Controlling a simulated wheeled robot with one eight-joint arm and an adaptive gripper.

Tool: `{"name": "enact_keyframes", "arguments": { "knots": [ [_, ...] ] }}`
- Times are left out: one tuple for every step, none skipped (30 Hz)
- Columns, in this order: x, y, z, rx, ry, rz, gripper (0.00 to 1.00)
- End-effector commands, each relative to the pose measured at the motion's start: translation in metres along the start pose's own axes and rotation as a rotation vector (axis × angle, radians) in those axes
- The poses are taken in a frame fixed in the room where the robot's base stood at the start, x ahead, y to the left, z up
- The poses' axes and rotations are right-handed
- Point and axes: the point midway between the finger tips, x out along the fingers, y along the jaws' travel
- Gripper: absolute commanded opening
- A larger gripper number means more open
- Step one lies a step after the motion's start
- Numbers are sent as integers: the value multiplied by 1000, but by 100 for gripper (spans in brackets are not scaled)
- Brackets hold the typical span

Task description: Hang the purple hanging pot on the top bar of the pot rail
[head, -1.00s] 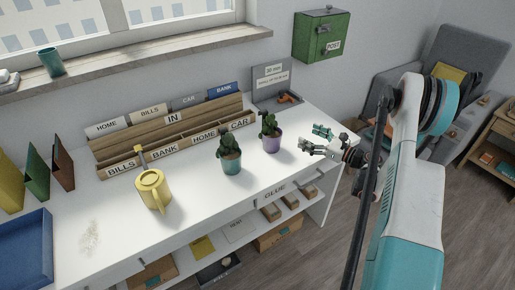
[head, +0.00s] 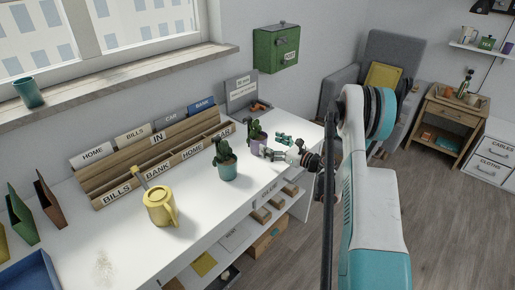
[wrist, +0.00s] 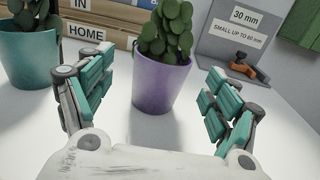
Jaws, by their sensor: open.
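The purple pot (head: 258,145) holds a green cactus and stands upright on the white desk, right of the teal pot. In the wrist view the purple pot (wrist: 160,85) is straight ahead, between my spread fingers and a little beyond their tips. My gripper (head: 279,146) is open and empty, just right of the pot, low over the desk. Its teal-padded fingers (wrist: 158,88) show on both sides of the pot, with no clear contact. No pot rail or top bar can be made out in these views.
A teal pot (head: 226,168) with a cactus stands close by on the left. Wooden letter sorters (head: 150,170) line the back. A grey board (head: 240,93) stands behind the purple pot. A green post box (head: 276,48) hangs on the wall.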

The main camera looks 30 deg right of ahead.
Motion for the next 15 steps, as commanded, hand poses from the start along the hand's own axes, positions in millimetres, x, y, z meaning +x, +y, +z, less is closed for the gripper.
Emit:
{"name": "enact_keyframes", "arguments": {
  "knots": [
    [8, 0, -2, 0, 0, 1, 82],
    [12, 0, -2, 0, 0, 1, 82],
    [16, 0, -1, 0, 0, 1, 82],
    [18, 0, -1, 0, 0, 1, 82],
    [20, 0, 0, 0, 0, 0, 82],
    [22, 0, 0, 0, 0, -1, 82],
    [23, -1, 0, 0, 0, -1, 82],
    [25, -1, 0, 0, 0, -1, 82],
    [27, -1, 0, 0, 0, -1, 82],
    [30, -1, 0, 0, 0, 0, 82],
    [34, -1, 0, 0, 0, 1, 82],
    [40, -1, 1, 0, 0, 2, 82],
    [44, -2, 1, 0, 0, 2, 82],
    [49, -3, 1, 0, 0, 1, 82],
    [55, -4, 2, 0, 0, 1, 82]
  ]
}}
